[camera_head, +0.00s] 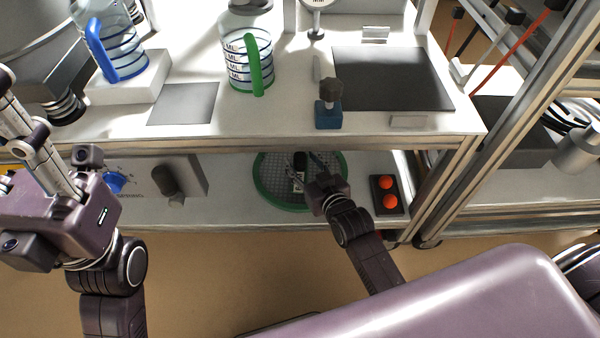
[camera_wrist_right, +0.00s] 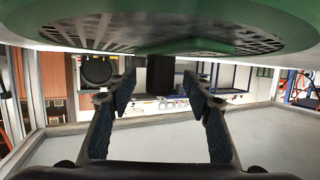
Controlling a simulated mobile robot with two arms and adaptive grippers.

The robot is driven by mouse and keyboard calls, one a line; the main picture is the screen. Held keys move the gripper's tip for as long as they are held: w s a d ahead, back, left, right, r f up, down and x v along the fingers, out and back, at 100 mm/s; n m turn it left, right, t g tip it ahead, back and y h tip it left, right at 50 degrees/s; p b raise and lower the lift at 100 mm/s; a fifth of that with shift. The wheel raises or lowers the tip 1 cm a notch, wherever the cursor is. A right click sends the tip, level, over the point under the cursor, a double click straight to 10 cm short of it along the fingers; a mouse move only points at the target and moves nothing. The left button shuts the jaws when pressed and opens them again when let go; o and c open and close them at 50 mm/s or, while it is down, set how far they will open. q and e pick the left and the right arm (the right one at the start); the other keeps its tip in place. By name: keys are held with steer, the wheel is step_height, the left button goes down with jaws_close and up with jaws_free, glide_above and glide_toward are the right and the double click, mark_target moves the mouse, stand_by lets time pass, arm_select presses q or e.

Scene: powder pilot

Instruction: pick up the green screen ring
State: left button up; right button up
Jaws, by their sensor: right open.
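The green screen ring (camera_head: 258,187) lies on the lower shelf under the bench top in the head view, a round green rim around a grey mesh. It also fills the top of the right wrist view (camera_wrist_right: 215,18), very close. My right gripper (camera_head: 306,164) is over the ring's right part in the head view. In the right wrist view its two fingers (camera_wrist_right: 160,95) are spread apart, with a dark block (camera_wrist_right: 160,75) showing between their tips. I cannot tell whether either finger touches the ring. My left gripper (camera_head: 28,128) is at the left edge, its jaws unclear.
The bench top's front edge (camera_head: 250,131) overhangs the shelf. On it stand a green-handled jug (camera_head: 237,75), a blue-handled jug (camera_head: 118,60) and a blue block with a dark knob (camera_head: 328,116). A box with two orange buttons (camera_head: 375,196) sits right of the ring.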

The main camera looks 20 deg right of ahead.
steer(key=shift+x, duration=0.9)
jaws_close()
